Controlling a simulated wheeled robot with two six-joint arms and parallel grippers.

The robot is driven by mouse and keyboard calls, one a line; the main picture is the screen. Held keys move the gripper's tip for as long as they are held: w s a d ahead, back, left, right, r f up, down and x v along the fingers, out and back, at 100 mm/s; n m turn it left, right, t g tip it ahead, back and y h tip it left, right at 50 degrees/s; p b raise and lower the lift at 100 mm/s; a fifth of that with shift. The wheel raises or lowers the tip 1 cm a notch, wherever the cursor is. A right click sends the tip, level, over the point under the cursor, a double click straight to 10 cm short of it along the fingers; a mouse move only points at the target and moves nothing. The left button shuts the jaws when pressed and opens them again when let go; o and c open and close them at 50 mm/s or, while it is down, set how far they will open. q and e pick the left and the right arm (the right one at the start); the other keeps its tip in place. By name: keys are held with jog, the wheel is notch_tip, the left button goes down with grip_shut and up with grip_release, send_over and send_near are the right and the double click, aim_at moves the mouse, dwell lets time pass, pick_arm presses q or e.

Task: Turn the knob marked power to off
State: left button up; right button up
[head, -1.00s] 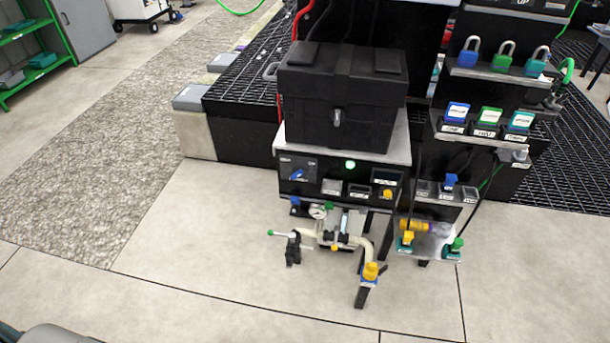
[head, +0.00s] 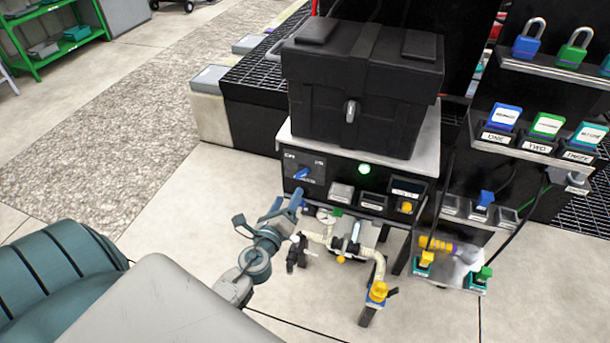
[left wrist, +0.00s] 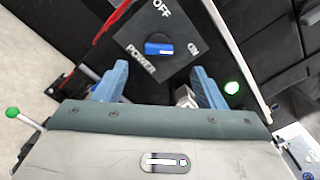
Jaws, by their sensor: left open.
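The power knob is a blue handle (head: 301,173) on a dark plate at the left of the black panel front. In the left wrist view the blue knob (left wrist: 159,49) sits between the words POWER, OFF and ON. Its long side lies roughly level in that picture, and its end is toward ON. My left gripper (head: 284,208) is just below and left of the knob in the head view. In the left wrist view its two blue fingers (left wrist: 157,80) are spread apart, with the knob beyond the gap, not gripped. My right gripper is not in view.
A lit green lamp (head: 364,169) is right of the knob. A black case (head: 362,85) stands on the panel top. Below are pipes with a yellow-capped end (head: 378,291) and a green-tipped lever (left wrist: 13,113).

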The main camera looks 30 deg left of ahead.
aim_at(299, 175)
pick_arm(q)
jog(key=p+x, duration=0.1)
jog(key=x, duration=0.8)
jog(key=shift+w+a+f, duration=0.1)
jog(key=shift+w, duration=0.05)
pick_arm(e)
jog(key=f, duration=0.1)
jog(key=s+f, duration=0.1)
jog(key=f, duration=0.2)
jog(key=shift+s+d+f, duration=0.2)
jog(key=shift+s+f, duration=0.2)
pick_arm(q)
jog(key=c, duration=1)
